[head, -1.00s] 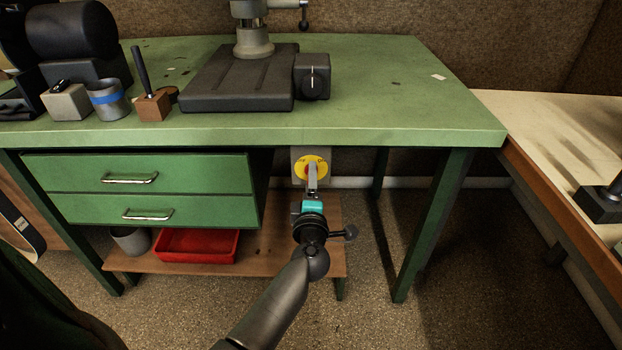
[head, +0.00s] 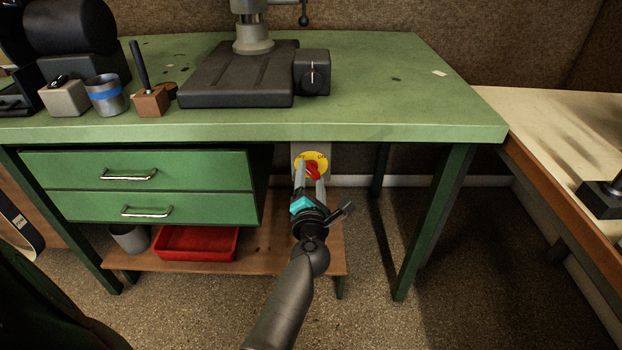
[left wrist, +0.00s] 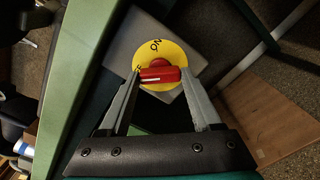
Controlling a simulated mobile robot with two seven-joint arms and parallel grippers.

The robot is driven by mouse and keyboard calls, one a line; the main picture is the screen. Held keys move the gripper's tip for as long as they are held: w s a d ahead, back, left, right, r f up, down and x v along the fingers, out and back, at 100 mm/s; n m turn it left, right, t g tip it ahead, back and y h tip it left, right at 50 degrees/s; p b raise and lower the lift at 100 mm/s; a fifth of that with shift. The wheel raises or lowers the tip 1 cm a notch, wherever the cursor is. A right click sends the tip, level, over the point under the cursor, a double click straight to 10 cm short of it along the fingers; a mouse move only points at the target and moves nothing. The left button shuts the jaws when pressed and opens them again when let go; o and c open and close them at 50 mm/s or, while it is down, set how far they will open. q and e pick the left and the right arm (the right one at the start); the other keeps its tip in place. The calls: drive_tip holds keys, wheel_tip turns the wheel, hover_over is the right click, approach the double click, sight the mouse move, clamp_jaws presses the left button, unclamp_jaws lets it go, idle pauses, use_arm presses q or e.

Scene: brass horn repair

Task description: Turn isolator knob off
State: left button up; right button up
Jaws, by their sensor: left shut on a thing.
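The isolator has a red knob (head: 313,169) on a yellow disc (head: 304,158), mounted on a grey box (head: 326,148) under the bench's front edge. In the left wrist view the red knob (left wrist: 160,75) carries a white line. "ON" is readable on the yellow disc (left wrist: 150,51); another marking is partly hidden by a finger. My left gripper (head: 311,177) reaches up to the knob, with its fingers on either side of it. In the left wrist view my left gripper (left wrist: 162,80) is shut on the knob. My right gripper is not in view.
The green bench (head: 350,130) overhangs the isolator. Green drawers (head: 150,172) stand to its left, and a bench leg (head: 432,225) to its right. Below are a wooden shelf (head: 270,248) and a red tray (head: 196,243). A drill press (head: 240,75) stands on top.

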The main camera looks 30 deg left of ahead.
use_arm(q)
drive_tip(key=shift+n, duration=0.5)
drive_tip(key=o, duration=1.4)
